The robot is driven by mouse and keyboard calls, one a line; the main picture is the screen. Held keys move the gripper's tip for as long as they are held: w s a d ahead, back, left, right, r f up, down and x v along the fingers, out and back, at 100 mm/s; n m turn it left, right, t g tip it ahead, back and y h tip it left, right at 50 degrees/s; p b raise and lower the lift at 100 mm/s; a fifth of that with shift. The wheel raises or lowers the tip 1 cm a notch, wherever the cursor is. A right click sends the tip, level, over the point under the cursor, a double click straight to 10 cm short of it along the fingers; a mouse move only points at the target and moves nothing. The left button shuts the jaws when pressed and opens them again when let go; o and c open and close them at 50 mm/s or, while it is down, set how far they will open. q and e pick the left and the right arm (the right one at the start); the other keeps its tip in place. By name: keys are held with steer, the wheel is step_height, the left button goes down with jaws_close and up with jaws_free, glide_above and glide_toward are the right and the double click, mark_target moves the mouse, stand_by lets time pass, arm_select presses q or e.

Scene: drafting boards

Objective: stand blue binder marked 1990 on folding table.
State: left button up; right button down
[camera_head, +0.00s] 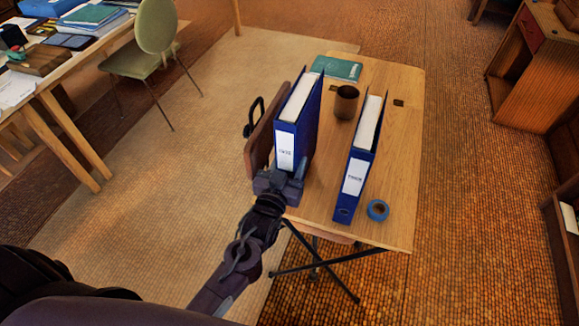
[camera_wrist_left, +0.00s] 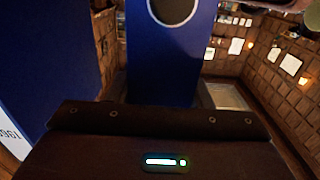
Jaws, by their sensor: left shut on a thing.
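A blue binder (camera_head: 311,130) with a white spine label is upright at the left part of the wooden folding table (camera_head: 400,200). My left gripper (camera_head: 283,182) is shut on the lower spine of this binder, and it hides the binder's foot, so I cannot tell whether it touches the table. In the left wrist view, the held binder's blue spine with its round hole (camera_wrist_left: 180,10) fills the middle. A second blue binder (camera_head: 345,198) stands upright to the right, apart from the first. The labels are too small to read surely. My right gripper is out of view.
A dark cup (camera_head: 346,101) and a green book (camera_head: 337,68) are at the table's back. A blue tape roll (camera_head: 378,210) lies near the front right. A brown case-like object (camera_head: 261,132) is close on the held binder's left. The table's right side is clear.

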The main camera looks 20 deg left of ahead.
arm_select(q)
steer(key=shift+w+f, duration=0.1)
steer(key=shift+f, duration=0.8)
steer(key=o, duration=1.4)
steer(key=shift+f, duration=0.1)
steer(key=s+b, duration=0.1)
steer(key=s, duration=1.1)
steer(key=shift+s+a, duration=0.1)
steer(key=shift+a, duration=0.1)
